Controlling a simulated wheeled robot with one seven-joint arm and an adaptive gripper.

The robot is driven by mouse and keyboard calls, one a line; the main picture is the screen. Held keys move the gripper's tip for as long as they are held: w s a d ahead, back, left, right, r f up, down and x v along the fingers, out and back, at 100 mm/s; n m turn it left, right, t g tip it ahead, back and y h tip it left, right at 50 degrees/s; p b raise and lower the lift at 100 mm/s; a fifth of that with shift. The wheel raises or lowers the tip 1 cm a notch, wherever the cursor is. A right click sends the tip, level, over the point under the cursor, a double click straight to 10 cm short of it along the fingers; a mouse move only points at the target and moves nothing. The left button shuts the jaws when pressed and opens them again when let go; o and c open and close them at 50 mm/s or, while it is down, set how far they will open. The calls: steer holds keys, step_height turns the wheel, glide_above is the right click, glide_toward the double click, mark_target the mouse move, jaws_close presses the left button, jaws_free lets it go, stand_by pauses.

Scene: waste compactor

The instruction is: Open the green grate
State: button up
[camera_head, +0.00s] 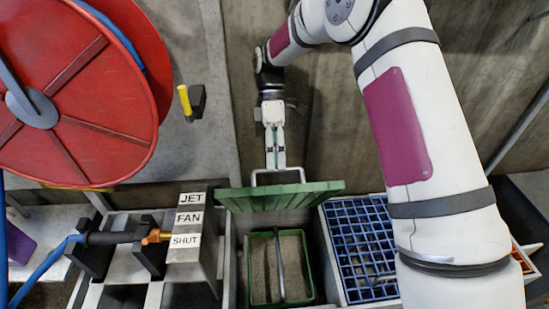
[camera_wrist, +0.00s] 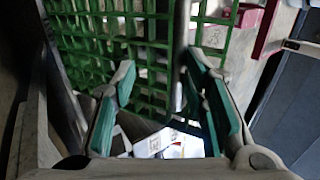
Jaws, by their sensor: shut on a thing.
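The green grate (camera_head: 285,197) is raised and tilted in the head view, seen nearly edge-on above an open bay. Its light metal handle (camera_head: 278,172) stands at its upper edge. My gripper (camera_head: 276,163) reaches down from above and is shut on the handle; the contact itself is small and partly hidden. In the wrist view the grate's green lattice (camera_wrist: 105,45) fills the upper middle, beyond my gripper's green-padded fingers (camera_wrist: 160,100).
Below the grate, the bay holds a green-rimmed bin (camera_head: 309,270) with a handle. A blue grate (camera_head: 360,240) lies to the right, partly behind my arm. A block labelled JET, FAN, SHUT (camera_head: 205,255) stands left. A red reel (camera_head: 85,110) is at upper left.

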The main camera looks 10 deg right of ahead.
step_height(320, 180, up, 9)
steer(key=shift+r, duration=0.2)
stand_by(0.3)
